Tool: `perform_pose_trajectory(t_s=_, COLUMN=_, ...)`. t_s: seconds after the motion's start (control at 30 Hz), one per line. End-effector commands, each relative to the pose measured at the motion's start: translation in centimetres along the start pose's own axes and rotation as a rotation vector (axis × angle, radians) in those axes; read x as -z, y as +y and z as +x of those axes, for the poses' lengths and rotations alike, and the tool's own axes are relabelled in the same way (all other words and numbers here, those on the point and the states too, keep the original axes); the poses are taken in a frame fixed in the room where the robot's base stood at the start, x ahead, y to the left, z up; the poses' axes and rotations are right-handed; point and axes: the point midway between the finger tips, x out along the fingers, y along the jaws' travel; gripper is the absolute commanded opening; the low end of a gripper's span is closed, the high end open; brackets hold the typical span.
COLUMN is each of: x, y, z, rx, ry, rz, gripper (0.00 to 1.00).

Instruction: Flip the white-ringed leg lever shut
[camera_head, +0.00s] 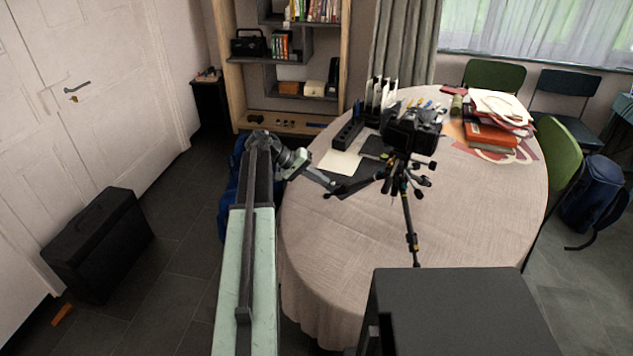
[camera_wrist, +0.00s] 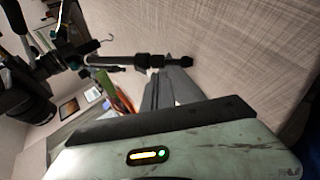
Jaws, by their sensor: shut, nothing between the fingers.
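A black tripod (camera_head: 401,180) stands on the round table with a black camera (camera_head: 411,130) on top. One leg (camera_head: 410,235) reaches toward the front and carries a yellow band. Another leg (camera_head: 352,187) reaches left, toward my gripper. My gripper (camera_head: 331,185) is shut and empty, close to that left leg's lower end. In the wrist view my closed fingers (camera_wrist: 171,75) lie just below a dark leg (camera_wrist: 135,61); I cannot tell whether they touch it. I cannot make out a white ring or the lever's position in either view.
The cloth-covered table (camera_head: 470,215) is bare at the front and right. A black rack (camera_head: 348,134), papers (camera_head: 340,163) and a dark mat lie behind the left leg. Red books (camera_head: 491,134) are stacked at the back right. A dark box-like surface (camera_head: 460,310) is in front.

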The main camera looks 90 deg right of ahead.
Motion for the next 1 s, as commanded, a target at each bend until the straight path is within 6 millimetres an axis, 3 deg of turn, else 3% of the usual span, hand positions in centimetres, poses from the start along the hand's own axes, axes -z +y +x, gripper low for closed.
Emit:
perform_pose_trajectory(t_s=0.2, x=-0.1, y=0.3, z=1.7, rx=-0.002, ry=-0.017, rz=0.014, gripper=0.00)
perform_pose_trajectory(t_s=1.0, x=-0.8, y=1.9, z=3.5, rx=-0.003, ry=-0.028, rz=0.021, gripper=0.00)
